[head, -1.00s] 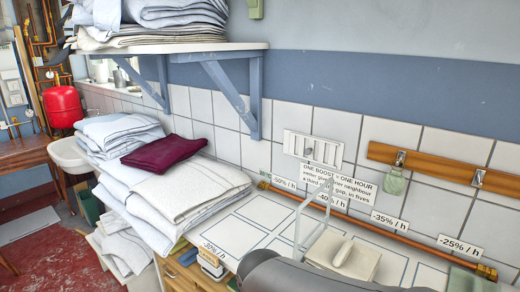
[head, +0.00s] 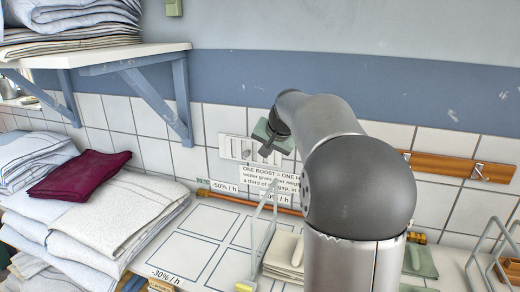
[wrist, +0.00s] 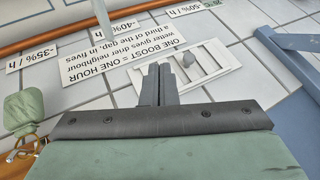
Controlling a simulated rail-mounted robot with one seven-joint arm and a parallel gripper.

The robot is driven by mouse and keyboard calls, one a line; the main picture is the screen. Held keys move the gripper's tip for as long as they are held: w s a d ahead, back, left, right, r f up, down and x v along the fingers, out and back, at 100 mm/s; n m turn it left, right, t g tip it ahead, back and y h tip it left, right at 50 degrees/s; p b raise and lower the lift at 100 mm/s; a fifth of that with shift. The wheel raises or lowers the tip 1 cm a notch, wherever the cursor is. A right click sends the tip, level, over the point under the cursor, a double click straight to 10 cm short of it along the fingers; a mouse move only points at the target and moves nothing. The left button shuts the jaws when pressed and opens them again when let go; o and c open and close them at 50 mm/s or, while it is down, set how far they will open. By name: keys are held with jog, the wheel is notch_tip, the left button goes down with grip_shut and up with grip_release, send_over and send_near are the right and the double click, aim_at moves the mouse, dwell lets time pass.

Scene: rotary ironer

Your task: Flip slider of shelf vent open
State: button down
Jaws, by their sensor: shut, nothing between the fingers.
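My gripper (wrist: 158,70) is shut and empty. In the head view my gripper (head: 265,150) is in front of the vent's right side.
A printed notice (head: 262,178) is on the wall below the vent. A wire rack (head: 262,235) stands below my gripper. The blue bracketed shelf (head: 150,60) is up left, above folded linen (head: 110,215). A wooden hook rail (head: 445,167) is right of my arm.

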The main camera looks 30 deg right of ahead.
aim_at(247, 153)
jog(key=d, duration=0.1)
jog(key=w+d+r, duration=0.1)
jog(key=shift+d+r+m+t, duration=0.15)
jog(key=shift+d+m+t, duration=0.15)
jog(key=shift+d, duration=0.05)
jog(key=shift+w+a+f+p, duration=0.3)
jog(key=shift+w+f+p, duration=0.4)
jog(key=shift+w+f, duration=0.7)
jog(key=shift+w+a+f+p, duration=0.3)
jog(key=shift+w+f+p, duration=0.55)
jog(key=shift+w, duration=0.95)
jog(key=shift+w+a+f+p, duration=0.3)
jog(key=shift+w+f+p, duration=0.25)
jog(key=shift+w+f, duration=0.95)
jog(key=shift+w+r, duration=0.2)
